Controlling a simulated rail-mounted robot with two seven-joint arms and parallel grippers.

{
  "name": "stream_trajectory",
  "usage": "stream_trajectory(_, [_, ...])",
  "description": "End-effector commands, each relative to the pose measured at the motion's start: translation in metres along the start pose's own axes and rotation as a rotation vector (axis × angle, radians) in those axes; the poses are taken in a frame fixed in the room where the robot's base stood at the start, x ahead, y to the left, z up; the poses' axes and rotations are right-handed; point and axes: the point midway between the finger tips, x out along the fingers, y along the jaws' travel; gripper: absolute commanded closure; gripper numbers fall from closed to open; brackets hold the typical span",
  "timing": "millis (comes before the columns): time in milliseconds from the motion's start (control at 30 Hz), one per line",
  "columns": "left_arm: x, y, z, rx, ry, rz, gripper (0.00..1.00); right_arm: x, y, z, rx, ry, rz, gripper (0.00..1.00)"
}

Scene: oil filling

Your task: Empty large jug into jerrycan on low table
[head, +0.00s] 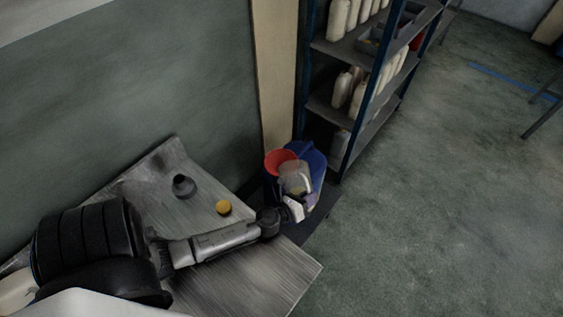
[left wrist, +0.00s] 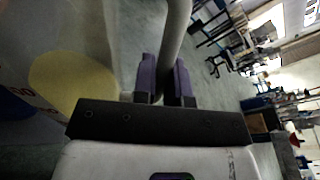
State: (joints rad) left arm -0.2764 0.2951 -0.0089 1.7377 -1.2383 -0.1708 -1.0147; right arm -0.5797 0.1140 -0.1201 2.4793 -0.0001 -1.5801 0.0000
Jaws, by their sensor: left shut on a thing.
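A translucent jug (head: 296,178) is held at the end of my left arm, over a blue container with a red funnel (head: 280,161). The blue container (head: 315,160), which looks like the jerrycan, stands in the corner past the metal table. My left gripper (head: 292,208) is shut on the jug's handle. In the left wrist view, the purple fingers (left wrist: 165,78) close around the pale handle, and yellowish oil shows in the jug (left wrist: 70,82). The jug hides part of the funnel, so I cannot tell whether they touch or oil flows. My right gripper is not in view.
A metal table (head: 262,275) lies under my left arm. A yellow cap (head: 223,207) and a dark grey round piece (head: 183,186) rest on it. Shelves with several bottles (head: 340,92) stand behind the container.

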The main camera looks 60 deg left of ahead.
Motion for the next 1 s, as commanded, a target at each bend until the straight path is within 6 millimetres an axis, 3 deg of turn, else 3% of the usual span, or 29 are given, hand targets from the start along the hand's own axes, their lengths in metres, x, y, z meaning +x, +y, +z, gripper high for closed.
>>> stream_trajectory(433, [-0.002,-0.009,0.039,-0.216,0.044,-0.005,1.0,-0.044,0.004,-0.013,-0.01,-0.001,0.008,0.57])
stream_trajectory(1000, [-0.002,-0.007,0.049,-0.313,0.064,-0.006,1.0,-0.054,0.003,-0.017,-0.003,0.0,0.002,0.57])
